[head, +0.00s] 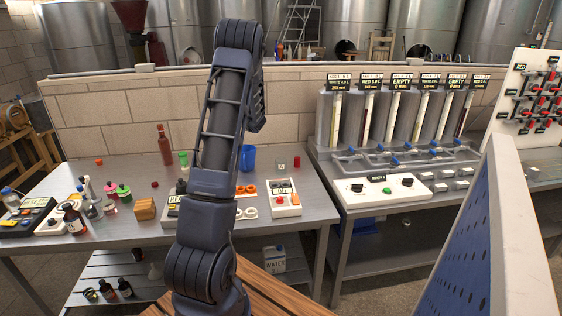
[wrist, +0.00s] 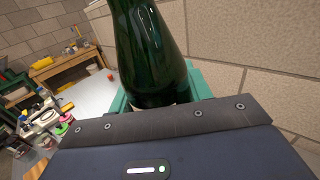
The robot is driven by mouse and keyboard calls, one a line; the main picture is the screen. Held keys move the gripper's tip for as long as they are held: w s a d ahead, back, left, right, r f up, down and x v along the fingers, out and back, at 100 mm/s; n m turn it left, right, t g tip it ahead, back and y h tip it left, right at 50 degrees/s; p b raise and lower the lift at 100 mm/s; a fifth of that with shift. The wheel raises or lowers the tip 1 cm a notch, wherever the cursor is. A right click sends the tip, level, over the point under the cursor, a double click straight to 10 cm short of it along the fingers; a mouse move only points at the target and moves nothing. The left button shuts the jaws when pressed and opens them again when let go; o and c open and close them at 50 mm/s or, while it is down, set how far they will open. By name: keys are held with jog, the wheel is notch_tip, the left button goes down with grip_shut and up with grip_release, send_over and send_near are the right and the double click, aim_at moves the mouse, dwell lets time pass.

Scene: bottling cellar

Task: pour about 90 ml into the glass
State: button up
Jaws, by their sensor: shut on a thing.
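My gripper (wrist: 160,98) shows in the wrist view, its teal fingers shut around a dark green glass bottle (wrist: 148,45). The bottle rises out of the top of that view, so its mouth is cut off. A sliver of pale label shows low on it. The picture is slanted, and I cannot tell how far the bottle is tilted. In the head view my arm hides the gripper and the bottle. I cannot make out the glass in either view; it may be behind my arm. A blue cup (head: 248,157) stands at the back of the steel bench.
The steel bench (head: 318,212) holds a red-brown bottle (head: 165,146), a white device with a display (head: 284,199), a wooden block (head: 145,209) and several small bottles at left. A tiled wall (head: 110,120) runs behind. A blue perforated panel (head: 478,240) stands at right.

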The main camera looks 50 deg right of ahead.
jog(key=s+d, duration=0.2)
jog(key=s, duration=1)
jog(key=s+d, duration=0.2)
jog(key=s, duration=1)
notch_tip(320, 180, down, 19)
jog(key=shift+a+r+m, duration=0.1)
jog(key=shift+r+m, duration=0.05)
jog(key=shift+m, duration=0.35)
jog(key=a+f+m+g+y, duration=0.1)
jog(key=m, duration=0.3)
jog(key=a+f+m+g+y, duration=0.1)
jog(key=m, duration=0.3)
jog(key=a+f+m+g+y, duration=0.1)
jog(key=m, duration=0.3)
jog(key=shift+s+f, duration=0.4)
jog(key=shift+d+r+m+y+p, duration=0.1)
jog(key=shift+d+m+y+p, duration=0.05)
jog(key=shift+m+y+p, duration=0.2)
